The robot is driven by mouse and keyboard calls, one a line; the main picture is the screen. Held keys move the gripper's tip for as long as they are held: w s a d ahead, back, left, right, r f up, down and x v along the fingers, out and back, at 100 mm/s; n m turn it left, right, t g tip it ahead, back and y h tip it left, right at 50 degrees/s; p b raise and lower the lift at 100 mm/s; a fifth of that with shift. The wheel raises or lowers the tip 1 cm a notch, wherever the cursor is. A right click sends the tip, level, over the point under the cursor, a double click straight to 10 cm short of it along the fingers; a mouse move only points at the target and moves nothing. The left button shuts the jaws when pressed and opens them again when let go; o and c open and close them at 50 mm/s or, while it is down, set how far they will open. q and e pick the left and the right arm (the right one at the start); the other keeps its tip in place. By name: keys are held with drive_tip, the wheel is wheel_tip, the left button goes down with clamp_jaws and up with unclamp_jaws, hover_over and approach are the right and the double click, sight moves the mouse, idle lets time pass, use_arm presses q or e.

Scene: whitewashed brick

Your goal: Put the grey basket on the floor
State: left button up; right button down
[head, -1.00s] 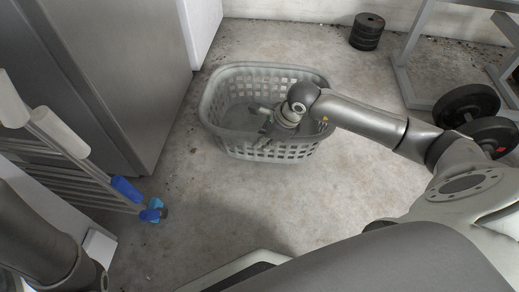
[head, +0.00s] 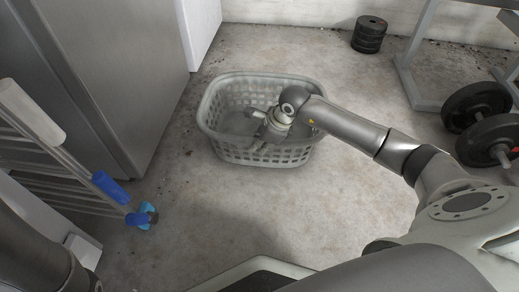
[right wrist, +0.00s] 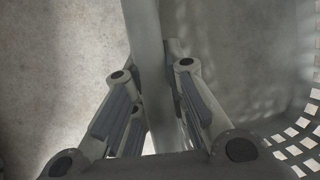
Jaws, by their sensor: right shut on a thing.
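The grey basket (head: 232,150) is an empty-looking plastic laundry basket with a slotted wall, upright at the centre of the head view. I cannot tell whether its base touches the floor (head: 190,215). My right gripper (head: 262,137) reaches down at the basket's near side and is shut on its rim. In the right wrist view the basket's rim (right wrist: 146,40) runs between the two fingers of the right gripper (right wrist: 160,105), with bare floor to the left and slotted wall at right. My left gripper is out of view; only my left arm shows at lower left.
A grey cabinet (head: 110,70) stands at left, and a metal rack with white and blue ends (head: 110,188) is at lower left. Black weight plates (head: 369,34) are stacked at the back. A dumbbell (head: 480,108) lies at right by a metal frame. Floor in front of the basket is clear.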

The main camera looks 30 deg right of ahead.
drive_tip(key=shift+w, duration=0.1)
drive_tip(key=c, duration=1.5)
unclamp_jaws()
drive_tip(key=shift+f, duration=0.15)
drive_tip(key=shift+o, duration=0.2)
